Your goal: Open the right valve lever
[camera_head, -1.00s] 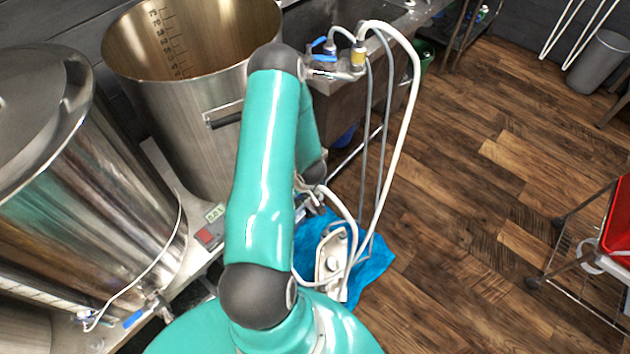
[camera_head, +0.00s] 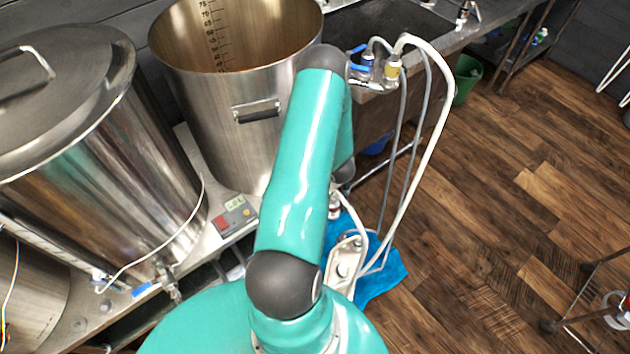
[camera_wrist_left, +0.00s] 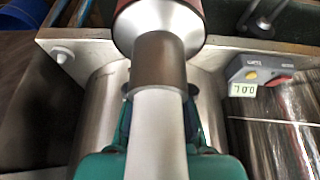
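A valve with a blue lever (camera_head: 146,290) sits low on the front of the lidded steel kettle (camera_head: 85,110) in the head view. Small fittings with blue levers (camera_head: 358,67) sit at the sink edge beside the hoses, just right of my teal arm's upper joint. I cannot tell which of these is the right valve lever, or whether the levers are open or closed. Neither of my grippers can be made out in the head view. The left wrist view shows a silver cylinder (camera_wrist_left: 157,125) with a brown band, but no clear fingertips.
An open steel pot (camera_head: 225,130) stands beside the lidded kettle on a bench. A control box (camera_head: 235,214) with a red switch lies between them, also in the left wrist view (camera_wrist_left: 262,74). Hoses (camera_head: 428,140) hang over a blue cloth (camera_head: 385,280).

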